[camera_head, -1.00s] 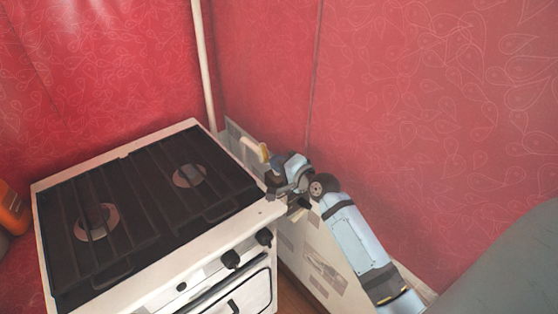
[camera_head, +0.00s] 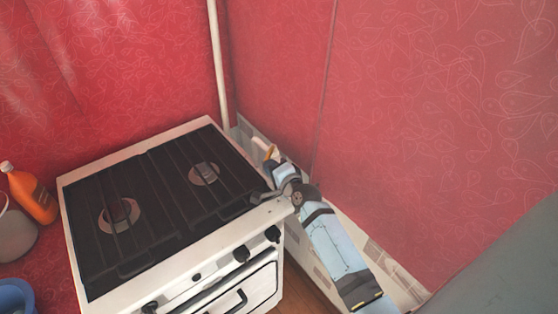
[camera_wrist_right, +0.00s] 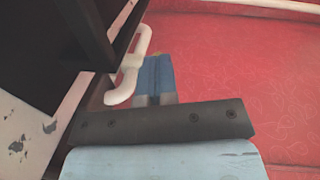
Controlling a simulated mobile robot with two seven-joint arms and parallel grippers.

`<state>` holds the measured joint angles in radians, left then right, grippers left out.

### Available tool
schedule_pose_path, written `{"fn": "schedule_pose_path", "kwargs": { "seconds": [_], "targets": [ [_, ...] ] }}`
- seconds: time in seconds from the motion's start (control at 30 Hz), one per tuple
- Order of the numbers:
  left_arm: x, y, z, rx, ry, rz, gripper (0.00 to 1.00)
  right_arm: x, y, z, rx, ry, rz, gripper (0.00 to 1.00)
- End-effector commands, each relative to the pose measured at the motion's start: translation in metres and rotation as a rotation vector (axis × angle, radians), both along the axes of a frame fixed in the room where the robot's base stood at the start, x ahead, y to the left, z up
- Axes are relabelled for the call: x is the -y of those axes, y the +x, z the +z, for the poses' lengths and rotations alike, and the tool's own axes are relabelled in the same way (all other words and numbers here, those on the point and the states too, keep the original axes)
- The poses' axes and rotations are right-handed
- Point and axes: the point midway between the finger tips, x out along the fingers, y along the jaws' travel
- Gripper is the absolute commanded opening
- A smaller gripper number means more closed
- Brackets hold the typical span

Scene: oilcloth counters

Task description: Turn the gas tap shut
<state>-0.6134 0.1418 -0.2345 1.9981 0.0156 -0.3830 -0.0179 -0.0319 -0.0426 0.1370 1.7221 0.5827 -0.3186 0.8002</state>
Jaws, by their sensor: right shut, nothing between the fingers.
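The gas tap's yellow handle (camera_head: 271,152) shows small behind the stove's right back edge, near the wall. My right gripper (camera_head: 277,168) reaches in from the lower right, over the stove's right edge, close to the handle. I cannot tell whether they touch. In the right wrist view the closed blue fingers of the right gripper (camera_wrist_right: 154,66) are empty. A white curved piece (camera_wrist_right: 130,72) stands just left of them, and a small yellow bit shows at their tips. The tap's body is hidden. My left gripper is not in view.
The white stove (camera_head: 180,262) with its dark grate (camera_head: 150,205) fills the middle. A white pipe (camera_head: 219,65) runs up the corner of the red walls (camera_head: 430,100). An orange bottle (camera_head: 36,200) and a grey pot (camera_head: 14,235) stand at left. A narrow gap separates stove and right wall.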

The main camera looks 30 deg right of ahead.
Motion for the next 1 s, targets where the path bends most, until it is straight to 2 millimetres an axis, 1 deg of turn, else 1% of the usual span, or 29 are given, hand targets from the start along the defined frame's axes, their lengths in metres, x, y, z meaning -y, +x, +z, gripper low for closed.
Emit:
{"fn": "schedule_pose_path", "kwargs": {
  "seconds": [0.03,0.4,0.73,1.0],
  "targets": [
    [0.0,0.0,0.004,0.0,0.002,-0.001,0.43,-0.003,0.003,0.003,0.001,0.001,0.0,0.0],
    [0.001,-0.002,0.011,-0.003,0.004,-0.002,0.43,-0.016,0.014,0.001,0.001,0.0,-0.001,0.0],
    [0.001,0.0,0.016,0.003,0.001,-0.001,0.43,-0.018,0.016,0.0,0.001,0.0,0.0,0.0],
    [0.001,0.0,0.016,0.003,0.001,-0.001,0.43,-0.018,0.016,0.0,0.001,0.0,0.0,0.0]
  ]
}}
